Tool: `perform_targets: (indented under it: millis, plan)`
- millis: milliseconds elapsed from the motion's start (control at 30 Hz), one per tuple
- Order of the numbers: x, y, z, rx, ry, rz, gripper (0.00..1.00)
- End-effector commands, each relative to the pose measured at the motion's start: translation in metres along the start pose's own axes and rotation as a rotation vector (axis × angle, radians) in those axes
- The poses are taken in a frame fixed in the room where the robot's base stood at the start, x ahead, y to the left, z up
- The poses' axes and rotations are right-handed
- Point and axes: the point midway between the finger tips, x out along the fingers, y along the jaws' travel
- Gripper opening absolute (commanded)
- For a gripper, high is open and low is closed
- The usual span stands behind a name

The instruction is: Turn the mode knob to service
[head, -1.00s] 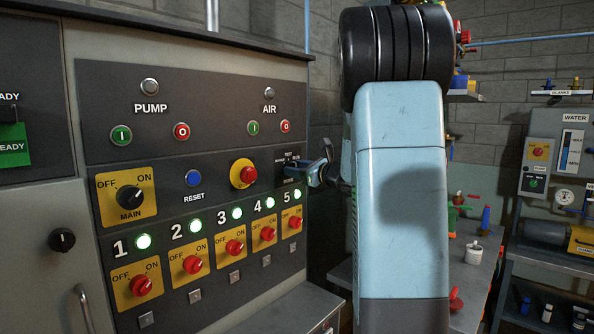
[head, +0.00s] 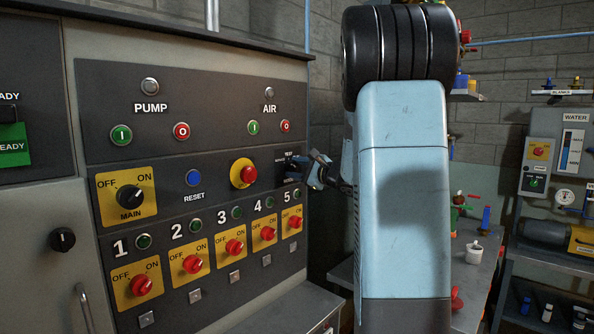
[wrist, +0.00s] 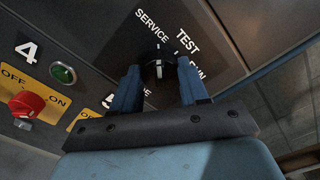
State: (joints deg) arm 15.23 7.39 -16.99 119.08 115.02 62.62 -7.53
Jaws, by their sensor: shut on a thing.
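The mode knob (wrist: 159,66) is a small black knob with a white mark, on the dark control panel. In the wrist view the printed words SERVICE and TEST stand beyond it, with other labels partly hidden. My gripper (wrist: 159,78) is shut on the knob, one blue finger on each side. In the head view my gripper (head: 300,168) is at the panel's right end and hides most of the knob and its labels. I cannot tell surely which label the white mark points to.
A yellow-ringed red button (head: 243,174) is just left of the knob. Several red numbered switches (head: 234,247) run below, with unlit lamps (head: 190,226) above them. A side table (head: 478,275) with small items stands to the right, behind my arm.

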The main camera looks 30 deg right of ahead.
Motion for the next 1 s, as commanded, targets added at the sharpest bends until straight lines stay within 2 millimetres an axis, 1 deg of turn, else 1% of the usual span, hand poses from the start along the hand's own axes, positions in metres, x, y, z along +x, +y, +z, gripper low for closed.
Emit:
perform_targets:
  millis: [33,533,567,800,1000]
  plan:
    - [-0.0004,0.0033,-0.0011,-0.005,0.002,0.005,0.13]
    - [-0.0004,0.0045,-0.0014,-0.02,0.002,0.008,0.13]
    - [-0.0004,0.0046,-0.0014,-0.02,0.002,0.008,0.47]
    - [-0.0002,0.0027,-0.0008,-0.021,0.001,0.005,0.69]
    - [-0.0002,0.0018,-0.0005,-0.021,0.001,0.003,0.69]
